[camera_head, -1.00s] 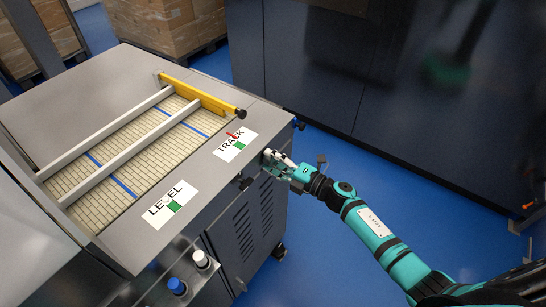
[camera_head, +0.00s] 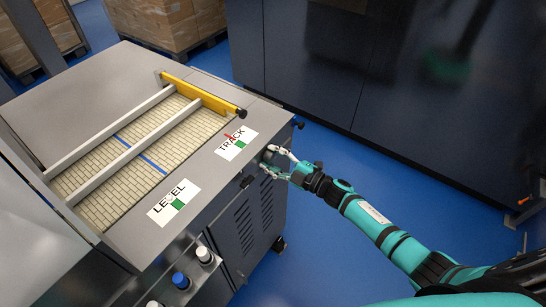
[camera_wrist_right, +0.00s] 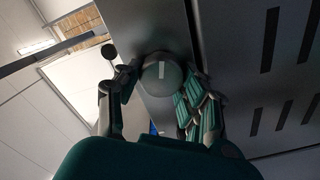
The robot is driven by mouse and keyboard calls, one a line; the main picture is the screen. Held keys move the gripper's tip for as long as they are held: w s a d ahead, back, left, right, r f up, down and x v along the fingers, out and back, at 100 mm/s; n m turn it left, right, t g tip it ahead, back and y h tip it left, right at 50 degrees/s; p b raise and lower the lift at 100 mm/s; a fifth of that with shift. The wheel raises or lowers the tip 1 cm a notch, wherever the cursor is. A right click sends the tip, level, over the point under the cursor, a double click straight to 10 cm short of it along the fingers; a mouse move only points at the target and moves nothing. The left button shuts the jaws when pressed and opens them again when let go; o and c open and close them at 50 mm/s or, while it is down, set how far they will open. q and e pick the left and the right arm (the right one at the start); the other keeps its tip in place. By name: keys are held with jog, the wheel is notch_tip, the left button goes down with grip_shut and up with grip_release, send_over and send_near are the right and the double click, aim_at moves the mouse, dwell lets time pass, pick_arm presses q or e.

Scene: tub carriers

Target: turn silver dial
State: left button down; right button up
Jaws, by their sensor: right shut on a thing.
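The silver dial (camera_wrist_right: 162,70) is a round knob with a pale line on its face, on the machine's side panel in the right wrist view. My right gripper (camera_wrist_right: 158,84) has a finger on each side of it and is shut on it. In the head view my right gripper (camera_head: 272,162) is at the machine's side, below the TRACK label (camera_head: 236,144), and the dial is mostly hidden by the fingers. The label has a green patch and a red pointer over it. My left gripper is not in view.
The conveyor belt (camera_head: 100,178), with a blue stripe, runs between rails beside a yellow bar (camera_head: 200,95). A LEVEL label (camera_head: 174,202), a blue knob (camera_head: 180,281) and a white knob (camera_head: 204,255) are nearer. A dark cabinet (camera_head: 310,70) stands behind; blue floor lies between.

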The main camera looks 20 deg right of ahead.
dwell(0.4)
jog(key=o, duration=1.2)
jog(key=v, duration=1.2)
jog(key=shift+d, duration=0.1)
jog(key=s+d+f+m+g+h, duration=0.1)
jog(key=s+d+f+m+h, duration=0.2)
jog(key=f, duration=0.6)
jog(key=s+d+f+m+g+h, duration=0.1)
jog(key=s+f+m+g+h, duration=0.2)
jog(key=f, duration=0.6)
jog(key=s+d+f+m+h, duration=0.25)
jog(key=s+f+m, duration=0.25)
jog(key=f, duration=0.5)
jog(key=s+a+f+m+g, duration=0.1)
jog(key=s+f, duration=0.4)
jog(key=s, duration=0.5)
jog(key=s+a+f+m+g+h, duration=0.1)
jog(key=s+f+g, duration=0.4)
jog(key=s, duration=0.5)
jog(key=s+a+f+m+g+h+b, duration=0.1)
jog(key=s+a+f+m+g, duration=0.2)
jog(key=s, duration=0.8)
jog(key=shift+a+f+h, duration=0.15)
jog(key=shift+a+f, duration=0.4)
jog(key=shift+f, duration=0.2)
jog(key=shift+a+f+h, duration=0.1)
jog(key=shift+a+f, duration=0.4)
jog(key=shift+f, duration=0.25)
